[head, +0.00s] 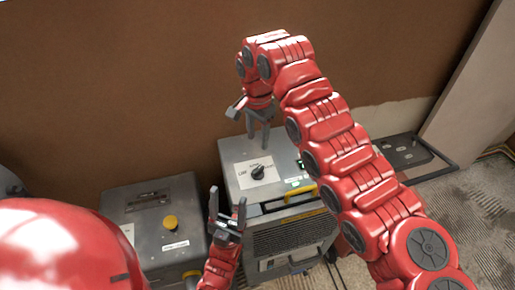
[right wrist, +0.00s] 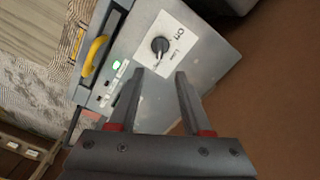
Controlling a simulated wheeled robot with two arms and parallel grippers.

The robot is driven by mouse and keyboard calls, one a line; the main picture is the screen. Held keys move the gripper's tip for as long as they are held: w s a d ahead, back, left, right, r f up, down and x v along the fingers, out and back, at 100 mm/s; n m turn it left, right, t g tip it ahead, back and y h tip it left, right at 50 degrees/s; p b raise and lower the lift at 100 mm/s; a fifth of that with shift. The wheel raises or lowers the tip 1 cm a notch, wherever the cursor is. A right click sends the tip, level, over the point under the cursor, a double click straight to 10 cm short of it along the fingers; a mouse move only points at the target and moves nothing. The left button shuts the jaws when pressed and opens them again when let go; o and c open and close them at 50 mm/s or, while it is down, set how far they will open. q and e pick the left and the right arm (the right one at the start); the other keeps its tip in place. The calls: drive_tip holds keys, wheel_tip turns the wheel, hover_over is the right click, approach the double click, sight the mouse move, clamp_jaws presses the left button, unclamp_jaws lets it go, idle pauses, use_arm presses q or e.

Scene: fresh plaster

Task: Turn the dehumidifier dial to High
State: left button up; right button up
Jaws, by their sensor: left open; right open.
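The dehumidifier (head: 282,232) is a grey box with a vented front. Its black dial (head: 258,172) sits on a white label plate on the top; the right wrist view also shows the dial (right wrist: 160,45), with "Off" and "Low" printed beside it. I cannot tell which mark the pointer meets. My right gripper (head: 258,128) is open and empty above the back of the dehumidifier. In the right wrist view its fingertips (right wrist: 160,75) point toward the dial, apart from it. My left gripper (head: 228,203) is open and empty, at the dehumidifier's front left.
A grey box with a yellow button (head: 170,222) stands left of the dehumidifier. A yellow handle (head: 300,193) and a green light (right wrist: 116,64) are on the dehumidifier. A brown wall (head: 130,90) rises behind. A dark flat tray (head: 405,150) lies at the right.

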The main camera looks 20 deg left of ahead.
drive_tip(key=shift+r, duration=1.95)
